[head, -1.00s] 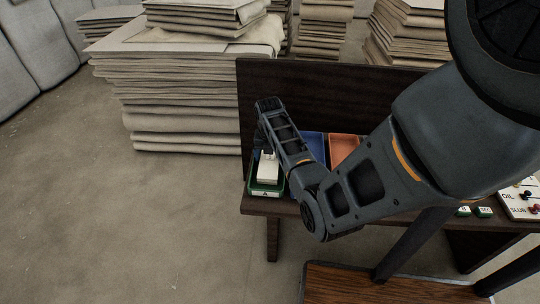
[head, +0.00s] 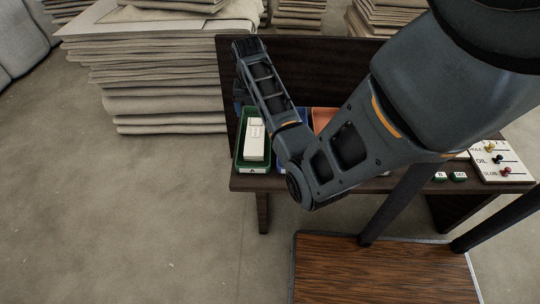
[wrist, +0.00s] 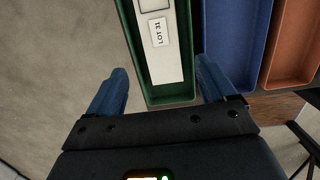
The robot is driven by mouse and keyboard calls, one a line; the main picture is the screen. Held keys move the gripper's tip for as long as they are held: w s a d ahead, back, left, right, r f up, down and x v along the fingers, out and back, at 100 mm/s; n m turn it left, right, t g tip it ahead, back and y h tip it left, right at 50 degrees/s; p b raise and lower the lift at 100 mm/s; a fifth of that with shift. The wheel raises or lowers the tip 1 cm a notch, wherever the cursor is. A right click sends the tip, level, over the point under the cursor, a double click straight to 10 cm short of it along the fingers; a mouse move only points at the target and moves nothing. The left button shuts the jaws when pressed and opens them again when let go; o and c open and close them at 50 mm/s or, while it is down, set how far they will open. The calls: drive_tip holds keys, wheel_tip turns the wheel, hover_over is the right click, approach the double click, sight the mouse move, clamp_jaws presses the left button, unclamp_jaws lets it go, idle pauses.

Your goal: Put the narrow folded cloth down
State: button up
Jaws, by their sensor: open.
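The narrow folded cloth (head: 254,142) is a white strip lying lengthwise in the green tray (head: 238,161) at the table's left end. In the wrist view the cloth (wrist: 166,65) carries a "LOT 31" label and lies inside the green tray (wrist: 150,98); its far end is cut off by the frame. My gripper (wrist: 162,66) is open, with its blue fingers apart on either side of the tray's near end and nothing held between them. In the head view my gripper (head: 238,95) is largely hidden behind my arm.
A blue tray (wrist: 235,40) and an orange tray (wrist: 294,45) stand right of the green one. The dark table has a back panel (head: 330,62). Large cloth stacks (head: 160,80) stand behind. A labelled board (head: 497,162) lies at right. The floor at left is clear.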

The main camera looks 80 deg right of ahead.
drive_tip(key=w+a+f+m, duration=0.1)
drive_tip(key=a+f, duration=0.1)
drive_tip(key=a, duration=0.2)
drive_tip(key=w+a+f+m+t+h, duration=0.1)
drive_tip(key=a+f, duration=0.1)
drive_tip(key=a, duration=0.3)
drive_tip(key=w+a+f+m+t, duration=0.1)
drive_tip(key=a+f, duration=0.2)
drive_tip(key=a, duration=0.1)
drive_tip(key=shift+w+a+m+h, duration=0.15)
drive_tip(key=shift+w+m+h, duration=0.15)
drive_tip(key=shift+w+h, duration=0.1)
drive_tip(key=s+a+r+m+t, duration=0.1)
drive_tip(key=s+a+m+t, duration=0.15)
drive_tip(key=a, duration=0.75)
drive_tip(key=s+a+r+m+t, duration=0.2)
drive_tip(key=a+m+t, duration=0.15)
drive_tip(key=a, duration=0.65)
drive_tip(key=s+a+r+m+t+y, duration=0.1)
drive_tip(key=s+a+r+m+t, duration=0.2)
drive_tip(key=r, duration=0.7)
drive_tip(key=s+a+r+m+t+y, duration=0.2)
drive_tip(key=s+a+r+m, duration=0.4)
drive_tip(key=r, duration=0.5)
drive_tip(key=s+a+t, duration=0.1)
drive_tip(key=s+a, duration=0.1)
drive_tip(key=s, duration=0.1)
drive_tip(key=shift+a+t, duration=0.3)
drive_tip(key=shift+t, duration=0.1)
drive_tip(key=shift+r, duration=0.15)
